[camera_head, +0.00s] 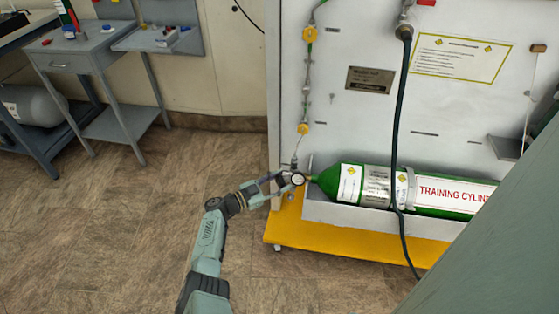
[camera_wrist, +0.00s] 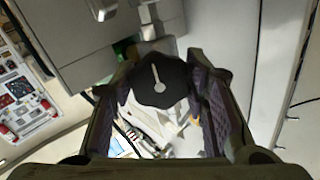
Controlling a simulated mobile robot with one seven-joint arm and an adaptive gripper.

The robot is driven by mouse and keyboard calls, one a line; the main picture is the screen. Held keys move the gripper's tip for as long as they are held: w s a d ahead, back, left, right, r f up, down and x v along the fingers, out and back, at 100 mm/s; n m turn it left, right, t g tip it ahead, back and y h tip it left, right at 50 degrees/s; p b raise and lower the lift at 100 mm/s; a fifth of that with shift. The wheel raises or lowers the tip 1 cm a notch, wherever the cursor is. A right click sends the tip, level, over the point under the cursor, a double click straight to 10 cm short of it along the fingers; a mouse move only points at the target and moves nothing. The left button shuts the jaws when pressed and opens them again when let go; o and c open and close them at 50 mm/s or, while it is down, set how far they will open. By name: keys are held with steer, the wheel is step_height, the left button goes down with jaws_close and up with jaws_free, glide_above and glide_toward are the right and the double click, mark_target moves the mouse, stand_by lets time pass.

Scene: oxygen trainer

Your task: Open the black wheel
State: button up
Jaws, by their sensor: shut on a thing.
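The black wheel (camera_wrist: 155,84) is in the wrist view, dark and lobed, with a pale keyhole-shaped mark on its face. My gripper (camera_wrist: 160,70) has one finger on each side of the wheel and is shut on it. In the head view the wheel (camera_head: 297,179) is small, at the left end of the green training cylinder (camera_head: 345,183). My gripper (camera_head: 284,179) reaches it from the left. The cylinder lies on its side in a white cradle (camera_head: 325,212). The wheel's stem and far side are hidden.
A white panel (camera_head: 350,120) with pipes and labels stands behind the cylinder, on a yellow base (camera_head: 340,238). A black hose (camera_head: 399,120) hangs in front of the cylinder. A grey table (camera_head: 80,52) stands at the upper left. The floor left of the base is clear.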

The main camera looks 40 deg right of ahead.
steer(key=o, duration=1.2)
steer(key=shift+c, duration=0.2)
steer(key=w+a, duration=0.1)
steer(key=a, duration=1.1)
steer(key=shift+w, duration=0.3)
